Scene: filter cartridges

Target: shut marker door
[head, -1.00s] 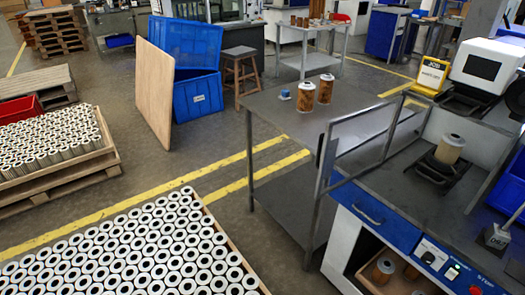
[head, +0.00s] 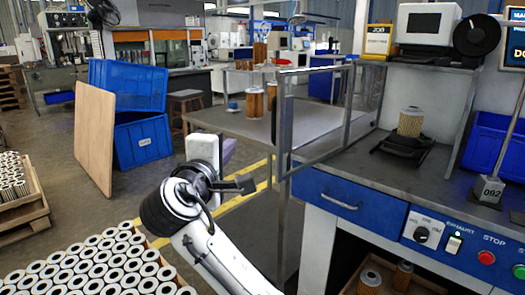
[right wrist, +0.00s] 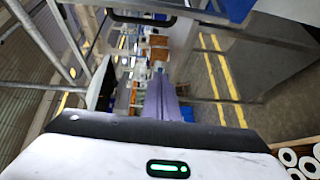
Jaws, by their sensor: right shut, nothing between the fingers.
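The marker door (head: 284,125) is a clear panel in a grey metal frame at the left side of the marking bench. It stands open, swung out toward the left table. A dark handle is on its near upright; it also shows in the right wrist view (right wrist: 145,19). My right gripper (head: 230,150) is left of the door's near upright and apart from it. Its purplish fingers (right wrist: 161,98) are shut and empty, pointing away from me. A filter cartridge (head: 411,122) stands in the black cradle (head: 404,145) on the bench. My left gripper is out of view.
A grey table (head: 250,124) with a cartridge (head: 255,103) and a small blue part stands behind the door. The bench front has a blue drawer (head: 345,196) and buttons. A crate of cartridges (head: 105,265) is at lower left. Blue bins (head: 140,140) stand behind.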

